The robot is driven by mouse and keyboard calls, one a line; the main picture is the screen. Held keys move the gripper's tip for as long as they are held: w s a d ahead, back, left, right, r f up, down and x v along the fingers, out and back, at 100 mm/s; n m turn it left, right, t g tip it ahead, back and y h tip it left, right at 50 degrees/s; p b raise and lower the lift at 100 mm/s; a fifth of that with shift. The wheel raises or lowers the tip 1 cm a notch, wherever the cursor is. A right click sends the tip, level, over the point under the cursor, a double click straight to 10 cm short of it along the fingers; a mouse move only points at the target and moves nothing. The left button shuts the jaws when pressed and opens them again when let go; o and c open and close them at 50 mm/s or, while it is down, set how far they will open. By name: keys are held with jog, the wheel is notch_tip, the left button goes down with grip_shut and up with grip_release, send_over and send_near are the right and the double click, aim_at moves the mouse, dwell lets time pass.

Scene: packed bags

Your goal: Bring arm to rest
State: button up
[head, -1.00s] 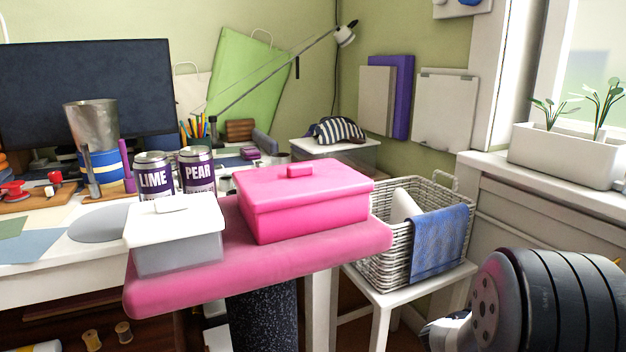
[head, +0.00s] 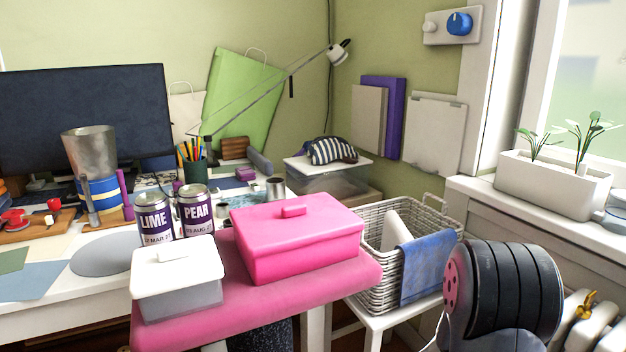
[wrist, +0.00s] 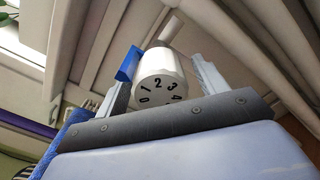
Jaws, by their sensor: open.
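My gripper (wrist: 166,72) shows in the wrist view with its two fingers apart; the left one has a blue patch near its tip. A white numbered dial (wrist: 160,72) shows between the fingers in the picture, with a pale pipe or stem behind it. The right finger shows a gap to the dial; I cannot tell whether the left finger touches it. In the head view my dark, ribbed arm link stands at the lower right, and the gripper itself is not seen there.
A white radiator (head: 590,325) stands at the lower right edge, under the sill with a planter (head: 553,184). A wicker basket (head: 376,285) with a blue cloth (head: 428,266) is left of my arm. A pink box (head: 297,245) and white-lidded box (head: 177,283) sit on a pink surface (head: 345,285).

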jog(key=n+p, duration=0.4)
jog(key=p, duration=0.1)
jog(key=n+p, duration=0.2)
jog(key=p, duration=0.1)
jog(key=shift+r+n, duration=0.25)
jog(key=shift+n, duration=0.15)
jog(key=n+p, duration=0.2)
jog(key=p, duration=0.1)
jog(key=shift+f+n, duration=0.2)
jog(key=shift+n, duration=0.3)
